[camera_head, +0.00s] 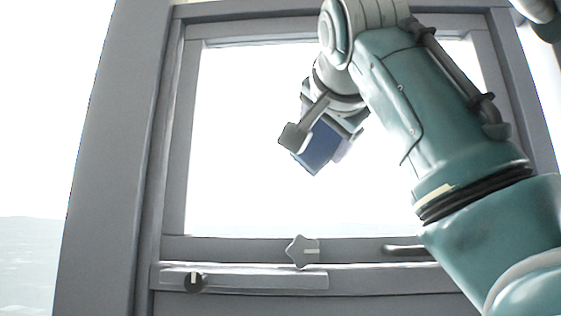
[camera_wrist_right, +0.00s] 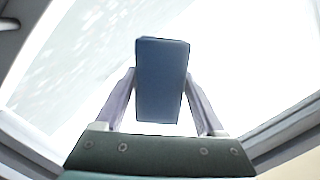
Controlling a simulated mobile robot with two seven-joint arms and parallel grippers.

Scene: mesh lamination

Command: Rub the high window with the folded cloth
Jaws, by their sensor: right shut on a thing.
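The high window (camera_head: 250,130) is a bright pane in a grey frame, filling the middle of the head view. My right gripper (camera_head: 318,145) is in front of the pane, a little above its middle. It is shut on the folded cloth (camera_head: 322,148), a dark blue block. In the right wrist view the cloth (camera_wrist_right: 162,80) sits between the two pale fingers of the right gripper (camera_wrist_right: 160,95). I cannot tell whether the cloth touches the glass. My left gripper is not in view.
A grey star-shaped knob (camera_head: 301,251) is at the bottom rail of the window. A ledge (camera_head: 260,281) below carries a dark round knob (camera_head: 195,282). A handle (camera_head: 405,250) sits at the lower right. The left half of the pane is clear.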

